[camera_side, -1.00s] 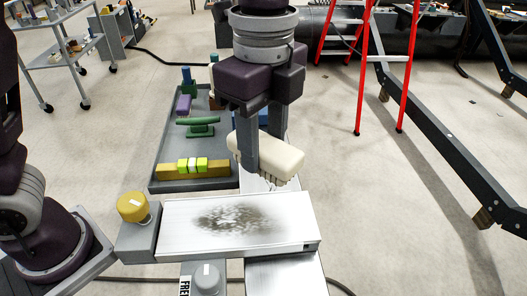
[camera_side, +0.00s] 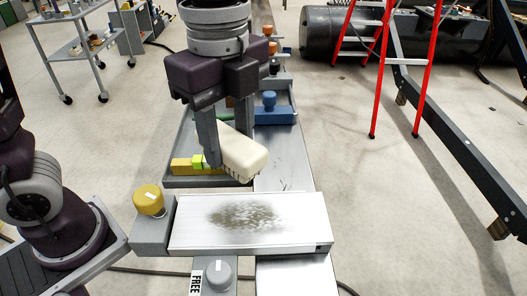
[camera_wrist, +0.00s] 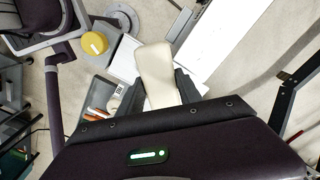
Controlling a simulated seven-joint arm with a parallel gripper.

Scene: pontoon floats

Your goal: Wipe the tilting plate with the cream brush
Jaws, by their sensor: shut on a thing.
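The cream brush (camera_side: 242,155) is held in my gripper (camera_side: 226,135), above and behind the tilting plate in the side view. It is tilted, its bristle side down, and looks apart from the plate. The brush also shows in the wrist view (camera_wrist: 157,72), between the fingers. The tilting plate (camera_side: 300,213) is a pale metal slab with a dark speckled smudge (camera_side: 245,215) in its middle. A yellow knob (camera_side: 148,198) stands at its left end and also shows in the wrist view (camera_wrist: 94,43). A grey knob (camera_side: 218,275) beside a "FREE" label is in front.
Behind the plate, a grey tray (camera_side: 180,182) holds a yellow bar with a green part (camera_side: 198,162). A blue piece (camera_side: 270,115) lies near a long metal beam (camera_side: 285,180). A red ladder (camera_side: 405,85) and a dark beam stand at right. Floor right of the plate is open.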

